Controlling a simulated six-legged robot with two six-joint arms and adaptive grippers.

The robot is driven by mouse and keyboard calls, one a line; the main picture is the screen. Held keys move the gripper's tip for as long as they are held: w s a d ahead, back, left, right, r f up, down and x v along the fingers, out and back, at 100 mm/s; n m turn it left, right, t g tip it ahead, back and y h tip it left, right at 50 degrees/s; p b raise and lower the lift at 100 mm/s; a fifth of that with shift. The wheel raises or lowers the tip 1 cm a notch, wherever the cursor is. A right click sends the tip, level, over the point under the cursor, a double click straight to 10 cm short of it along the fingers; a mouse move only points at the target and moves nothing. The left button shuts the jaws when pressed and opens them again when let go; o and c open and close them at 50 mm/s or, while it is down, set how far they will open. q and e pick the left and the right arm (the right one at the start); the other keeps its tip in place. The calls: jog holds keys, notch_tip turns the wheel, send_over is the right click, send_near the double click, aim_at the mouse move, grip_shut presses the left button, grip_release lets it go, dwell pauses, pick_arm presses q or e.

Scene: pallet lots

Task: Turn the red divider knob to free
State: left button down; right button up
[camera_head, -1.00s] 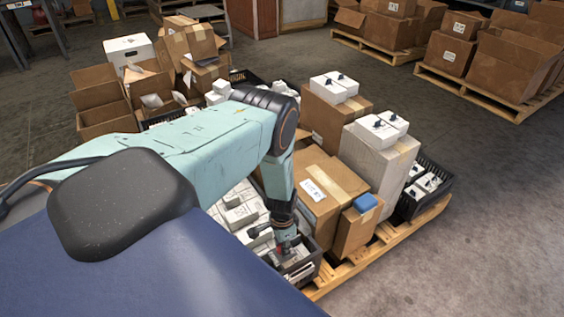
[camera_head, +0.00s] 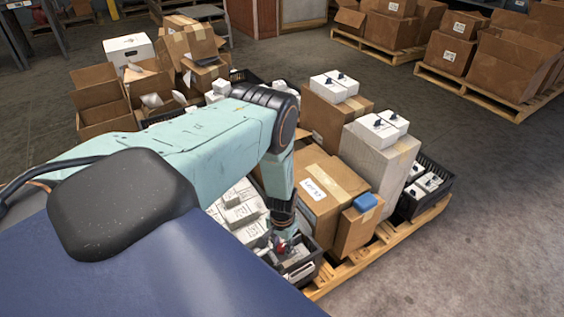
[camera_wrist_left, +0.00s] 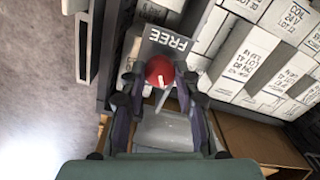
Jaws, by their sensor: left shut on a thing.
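The red divider knob (camera_wrist_left: 159,71) is a round red ball between my left fingers in the left wrist view. It also shows as a small red spot (camera_head: 281,247) at the near end of the black crate (camera_head: 305,274) in the head view. My left gripper (camera_wrist_left: 156,82) is shut on the knob, with a finger on either side. A grey plate marked FREE (camera_wrist_left: 168,40) lies just beyond the knob, and a light grey bar or stem runs below it. The knob's base is partly hidden by the fingers. My right gripper is not in view.
White labelled boxes (camera_wrist_left: 265,50) fill the crate beside the knob. Brown cartons (camera_head: 322,186) stand close to the right of my arm on a wooden pallet (camera_head: 372,248). Open floor (camera_head: 480,215) lies to the right.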

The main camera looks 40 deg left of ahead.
pick_arm(q)
jog(key=n, duration=0.6)
jog(key=n+p, duration=0.1)
jog(key=n, duration=0.6)
jog(key=shift+n, duration=0.4)
jog(key=n+p, duration=0.1)
jog(key=n, duration=1.1)
jog(key=shift+n, duration=0.3)
jog(key=c, duration=1)
grip_release()
